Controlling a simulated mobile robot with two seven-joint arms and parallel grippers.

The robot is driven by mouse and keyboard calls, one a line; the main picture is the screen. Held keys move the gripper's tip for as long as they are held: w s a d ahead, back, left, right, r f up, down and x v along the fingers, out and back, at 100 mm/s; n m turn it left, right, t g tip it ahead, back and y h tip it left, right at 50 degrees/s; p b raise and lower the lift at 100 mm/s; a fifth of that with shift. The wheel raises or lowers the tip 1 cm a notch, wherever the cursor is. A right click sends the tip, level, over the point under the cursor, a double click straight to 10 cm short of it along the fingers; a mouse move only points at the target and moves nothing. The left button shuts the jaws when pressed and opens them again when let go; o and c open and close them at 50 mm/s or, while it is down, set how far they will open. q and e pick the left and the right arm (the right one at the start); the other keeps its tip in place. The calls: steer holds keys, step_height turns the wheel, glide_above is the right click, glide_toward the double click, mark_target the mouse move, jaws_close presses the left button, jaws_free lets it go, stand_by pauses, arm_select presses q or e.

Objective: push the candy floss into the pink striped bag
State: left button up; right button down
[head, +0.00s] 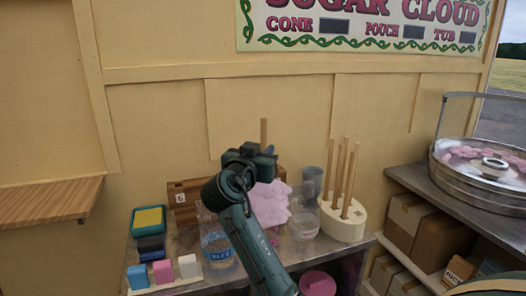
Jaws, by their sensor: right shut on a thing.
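A pale pink lump of candy floss (270,204) shows just behind and below my right gripper (258,158), above the metal counter. My right gripper is shut on a thin wooden stick (263,131), whose top rises above the jaws. The arm hides part of the floss, and I cannot tell whether the stick runs into it. I cannot make out a pink striped bag. My left gripper is not in view.
Clear tubs (217,250), a wooden box (183,197), a grey cup (312,180) and a cream block (343,221) with upright sticks crowd the counter. Coloured blocks (163,271) stand front left. A floss machine (480,175) is at right, a pink tub (318,284) low down.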

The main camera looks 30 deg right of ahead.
step_height(320, 180, down, 8)
steer(key=b, duration=0.6)
steer(key=shift+b, duration=0.4)
steer(key=shift+f+b, duration=0.35)
steer(key=shift+f, duration=0.05)
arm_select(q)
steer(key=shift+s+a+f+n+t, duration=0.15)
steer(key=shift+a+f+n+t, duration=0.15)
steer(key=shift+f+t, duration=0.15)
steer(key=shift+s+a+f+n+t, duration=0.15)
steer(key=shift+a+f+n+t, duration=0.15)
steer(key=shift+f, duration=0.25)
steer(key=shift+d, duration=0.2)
